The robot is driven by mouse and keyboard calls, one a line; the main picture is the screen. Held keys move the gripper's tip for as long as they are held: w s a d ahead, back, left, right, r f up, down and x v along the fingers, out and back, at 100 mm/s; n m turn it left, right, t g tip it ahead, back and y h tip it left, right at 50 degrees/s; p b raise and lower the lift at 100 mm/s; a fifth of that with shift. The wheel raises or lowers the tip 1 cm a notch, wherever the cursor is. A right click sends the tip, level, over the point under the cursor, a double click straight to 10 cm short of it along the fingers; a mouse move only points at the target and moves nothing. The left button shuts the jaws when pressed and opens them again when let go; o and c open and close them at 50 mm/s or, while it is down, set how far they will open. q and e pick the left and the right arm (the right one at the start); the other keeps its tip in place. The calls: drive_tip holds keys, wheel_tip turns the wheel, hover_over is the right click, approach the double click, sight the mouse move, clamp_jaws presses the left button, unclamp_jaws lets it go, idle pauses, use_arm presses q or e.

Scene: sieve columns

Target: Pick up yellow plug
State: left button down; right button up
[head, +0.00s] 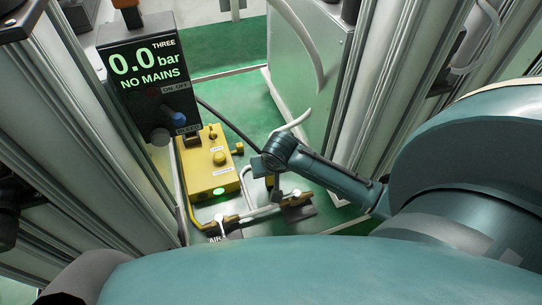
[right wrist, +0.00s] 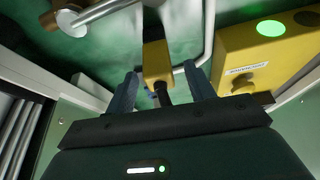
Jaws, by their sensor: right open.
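The yellow plug (right wrist: 156,62) shows in the right wrist view as a yellow block with a dark stem. My right gripper (right wrist: 161,72) is open, with one finger on each side of the plug. I see gaps between the fingers and the plug and cannot tell whether either touches it. In the head view my right gripper (head: 264,168) reaches in from the right, low beside the yellow box, and the plug is mostly hidden there. My left gripper is not in view.
A yellow control box (head: 208,178) with a lit green button stands just left of the gripper. A black display (head: 148,70) reads 0.0 bar, NO MAINS. A grey cabinet (head: 307,70) and metal columns close in the sides.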

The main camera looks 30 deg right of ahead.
drive_tip(key=shift+c, duration=0.2)
drive_tip(key=c, duration=1)
